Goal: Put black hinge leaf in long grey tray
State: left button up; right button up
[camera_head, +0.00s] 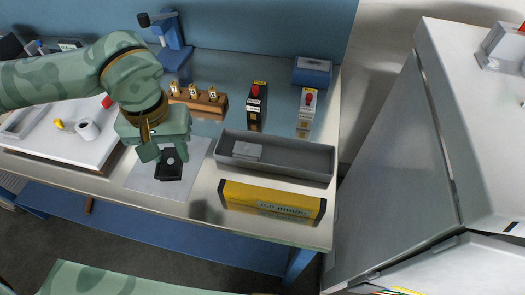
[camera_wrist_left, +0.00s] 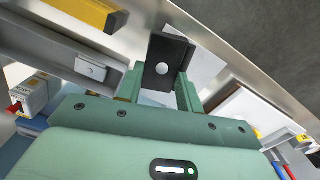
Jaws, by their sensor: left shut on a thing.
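My left gripper (camera_head: 172,158) is shut on the black hinge leaf (camera_head: 170,168). The leaf is a dark plate with a round light spot, and in the left wrist view (camera_wrist_left: 178,50) it sits between the two fingers. In the head view it shows over a pale sheet on the table; its height is hard to tell. The long grey tray (camera_head: 290,172) stands to the right of the gripper, apart from it. A light grey plate (camera_head: 247,151) lies in the tray's left part. My right gripper is not in view.
A yellow bar box (camera_head: 270,199) lies in front of the tray, near the table's front edge. Behind are a wooden block with bottles (camera_head: 205,102), a black dispenser (camera_head: 257,108) and a white one (camera_head: 307,110). A white tray (camera_head: 60,150) is at left.

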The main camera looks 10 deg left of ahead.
aim_at(302, 162)
jog(key=k+l+z, duration=0.15)
jog(key=k+z, duration=0.25)
jog(key=k, duration=0.25)
jog(key=j+z, duration=0.25)
jog(key=z, duration=0.2)
jog(key=i+j+z, duration=0.1)
jog(key=j+z, duration=0.15)
jog(key=z, duration=0.15)
jog(key=j+z, duration=0.25)
jog(key=z, duration=0.2)
jog(key=j+z, duration=0.2)
jog(key=z, duration=0.25)
jog(key=k+j, duration=0.1)
jog(key=j, duration=0.15)
jog(key=k+j, duration=0.15)
jog(key=j, duration=0.15)
jog(key=k+j, duration=0.1)
jog(key=j, duration=0.15)
